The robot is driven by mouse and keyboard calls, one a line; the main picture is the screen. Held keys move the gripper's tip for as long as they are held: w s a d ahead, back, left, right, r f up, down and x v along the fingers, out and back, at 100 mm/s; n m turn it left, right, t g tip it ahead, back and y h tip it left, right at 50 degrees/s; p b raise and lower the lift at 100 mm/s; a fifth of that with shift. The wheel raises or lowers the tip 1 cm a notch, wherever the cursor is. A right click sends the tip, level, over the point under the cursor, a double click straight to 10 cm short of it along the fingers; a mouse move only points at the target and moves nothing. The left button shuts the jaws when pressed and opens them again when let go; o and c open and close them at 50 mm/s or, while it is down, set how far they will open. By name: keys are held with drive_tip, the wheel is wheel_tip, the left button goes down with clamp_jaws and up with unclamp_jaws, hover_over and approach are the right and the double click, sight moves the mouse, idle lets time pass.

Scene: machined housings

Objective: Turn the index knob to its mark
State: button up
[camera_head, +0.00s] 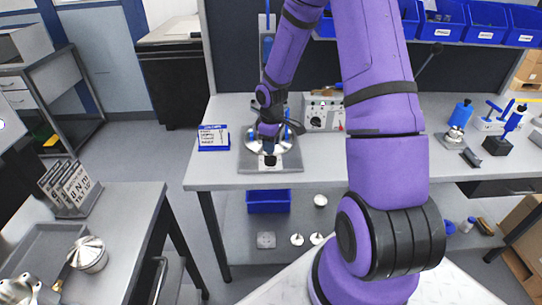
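My gripper (269,152) points down at the front of a round metal housing (287,143) on a grey base plate (289,165) on the workbench. It is small and dark here, so I cannot tell whether its fingers are open or touching anything. The index knob is not clearly visible; my gripper and wrist cover part of the housing. A light control box (323,113) with small dials stands just behind and to the right of the plate. No mark can be made out.
A blue-and-white card stand (213,137) is left of the plate. The bench (230,180) is bare at its front left. Blue bins (485,22) hang at the back right. Bottles and tools, including a blue bottle (460,113), stand on the right. A side table (135,210) is at left.

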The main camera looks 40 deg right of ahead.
sight(270, 159)
drive_tip(key=shift+f, duration=2.7)
drive_tip(key=shift+c, duration=0.2)
clamp_jaws()
